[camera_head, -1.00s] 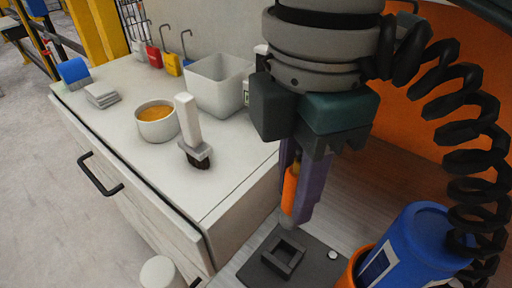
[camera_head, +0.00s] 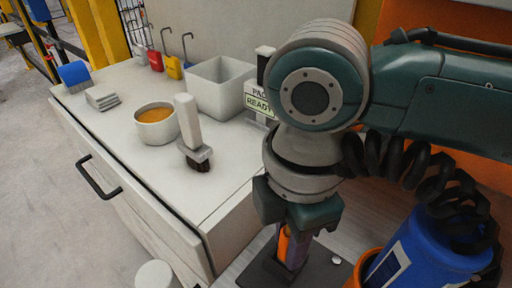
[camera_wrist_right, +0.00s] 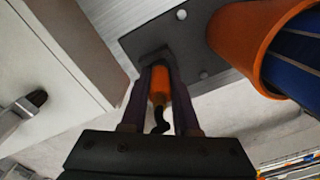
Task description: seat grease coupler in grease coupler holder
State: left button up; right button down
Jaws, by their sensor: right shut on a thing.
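The orange grease coupler (camera_head: 283,243) stands upright between the purple fingers of my right gripper (camera_head: 290,252), which is shut on it. In the right wrist view the coupler (camera_wrist_right: 160,85) shows between both fingers, with a black curved tail towards the palm. The grease coupler holder (camera_head: 258,272) is a dark square socket on a grey plate, partly hidden by the fingers. In the wrist view the holder (camera_wrist_right: 154,56) is right at the fingertips. The coupler's lower end is hidden, so I cannot tell how deep it sits. My left gripper is not in view.
A blue bottle (camera_head: 425,255) in an orange cup (camera_head: 366,266) stands close to the right of the holder. On the white cabinet (camera_head: 120,130) at left are a brush (camera_head: 190,125), an orange-filled bowl (camera_head: 156,125) and a white bin (camera_head: 218,90).

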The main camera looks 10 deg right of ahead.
jog(key=c, duration=0.7)
grip_release()
jog(key=shift+o, duration=0.2)
notch_tip(320, 180, up, 12)
jog(key=shift+r+p, duration=0.1)
jog(key=shift+p, duration=0.9)
